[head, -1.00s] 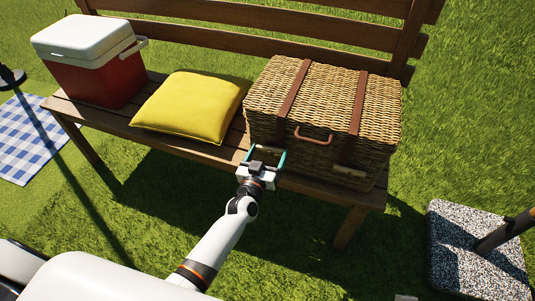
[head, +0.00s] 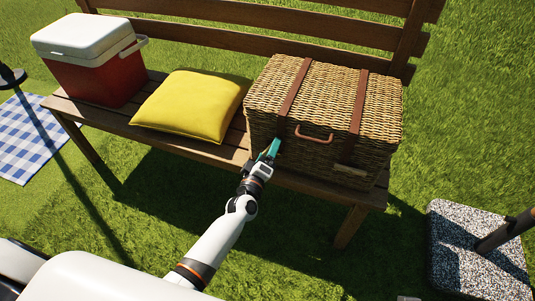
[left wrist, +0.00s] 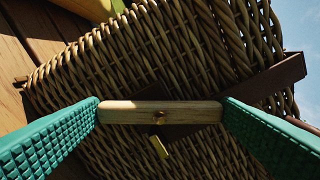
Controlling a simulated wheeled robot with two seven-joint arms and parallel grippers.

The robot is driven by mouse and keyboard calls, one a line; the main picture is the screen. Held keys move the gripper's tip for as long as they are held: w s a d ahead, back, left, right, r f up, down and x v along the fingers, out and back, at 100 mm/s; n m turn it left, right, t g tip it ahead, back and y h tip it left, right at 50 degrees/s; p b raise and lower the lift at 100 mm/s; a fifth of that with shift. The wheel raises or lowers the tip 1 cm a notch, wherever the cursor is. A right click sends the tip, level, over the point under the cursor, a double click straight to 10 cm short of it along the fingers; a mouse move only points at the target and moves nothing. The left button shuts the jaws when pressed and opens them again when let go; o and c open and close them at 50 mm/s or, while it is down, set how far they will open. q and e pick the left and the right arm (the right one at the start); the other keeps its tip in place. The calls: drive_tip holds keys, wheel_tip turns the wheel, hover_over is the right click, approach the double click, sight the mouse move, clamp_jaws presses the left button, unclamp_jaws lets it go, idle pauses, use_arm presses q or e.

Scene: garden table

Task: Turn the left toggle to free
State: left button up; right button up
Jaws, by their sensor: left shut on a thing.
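The wicker basket (head: 335,100) stands shut on the bench, with two brown straps and a brown handle on its front. My left gripper (head: 270,152) is at the lower left of the basket's front, its teal fingers turned aslant. In the left wrist view, the fingers are shut on the ends of the left toggle (left wrist: 140,112), a pale wooden bar with a pin at its middle. The bar lies at an angle to the brown strap (left wrist: 262,84) behind it. In the head view the gripper hides this toggle. The right toggle (head: 350,171) lies roughly level. My right gripper is not in view.
A yellow cushion (head: 190,105) lies on the wooden bench (head: 215,152) left of the basket. A red cooler (head: 95,80) with a white lid stands farther left. A speckled base with a pole (head: 475,265) stands on the grass at right. The grass before the bench is clear.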

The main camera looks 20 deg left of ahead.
use_arm(q)
drive_tip(key=shift+f+n+b, duration=0.15)
drive_tip(key=shift+n+b, duration=0.45)
drive_tip(key=shift+n, duration=2.2)
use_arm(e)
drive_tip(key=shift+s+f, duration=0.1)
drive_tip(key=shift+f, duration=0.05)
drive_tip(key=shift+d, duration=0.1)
use_arm(q)
drive_tip(key=o, duration=0.8)
drive_tip(key=shift+s, duration=0.1)
drive_tip(key=shift+s+a+p, duration=0.15)
drive_tip(key=shift+s+p, duration=0.25)
drive_tip(key=shift+s, duration=2.6)
drive_tip(key=shift+s+a+p, duration=0.1)
drive_tip(key=shift+s+p, duration=0.3)
drive_tip(key=shift+s, duration=2.55)
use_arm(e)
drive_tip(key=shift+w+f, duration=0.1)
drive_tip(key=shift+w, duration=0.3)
